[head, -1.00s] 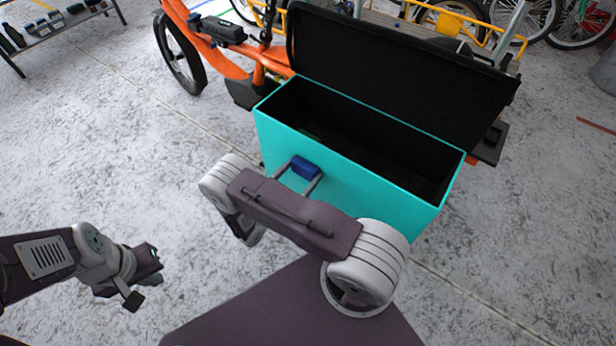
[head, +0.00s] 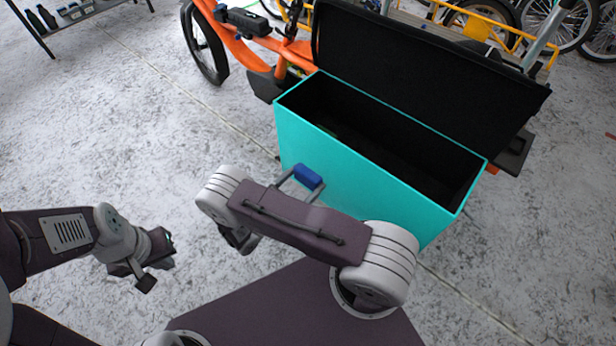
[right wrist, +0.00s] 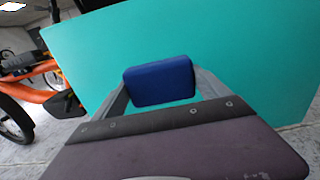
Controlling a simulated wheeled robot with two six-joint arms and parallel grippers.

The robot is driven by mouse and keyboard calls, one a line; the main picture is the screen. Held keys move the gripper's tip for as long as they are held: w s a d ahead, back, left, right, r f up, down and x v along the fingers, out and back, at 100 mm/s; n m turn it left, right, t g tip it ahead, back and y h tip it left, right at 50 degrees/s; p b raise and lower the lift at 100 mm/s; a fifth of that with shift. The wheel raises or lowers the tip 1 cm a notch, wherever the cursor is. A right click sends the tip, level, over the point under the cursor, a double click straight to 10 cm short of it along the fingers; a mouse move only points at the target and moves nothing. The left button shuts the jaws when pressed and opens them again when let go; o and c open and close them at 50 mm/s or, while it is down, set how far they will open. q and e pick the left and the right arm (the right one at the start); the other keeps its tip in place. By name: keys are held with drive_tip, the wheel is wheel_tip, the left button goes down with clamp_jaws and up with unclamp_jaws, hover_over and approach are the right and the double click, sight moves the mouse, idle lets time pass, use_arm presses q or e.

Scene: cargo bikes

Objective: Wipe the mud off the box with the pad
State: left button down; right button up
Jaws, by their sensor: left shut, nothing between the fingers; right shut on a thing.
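The turquoise box (head: 345,172) on the orange cargo bike has its black lid (head: 425,75) up and a dark, mostly hidden inside. My right gripper (head: 306,182) is shut on the blue pad (head: 309,176) in front of the box's near wall. In the right wrist view the pad (right wrist: 160,81) sits between the two grey fingers, with the turquoise wall (right wrist: 215,50) behind it. I cannot tell whether the pad touches the wall. No mud shows on the visible wall; my right arm hides part of it. My left gripper (head: 160,262) is shut and empty, low over the floor at left.
The orange bike frame (head: 235,42) stands behind and left of the box. A rack with bottles (head: 60,15) is at the far left. Other bikes (head: 500,25) stand at the back right. The speckled floor at left is clear.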

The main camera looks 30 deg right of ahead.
drive_tip(key=shift+v, duration=1.45)
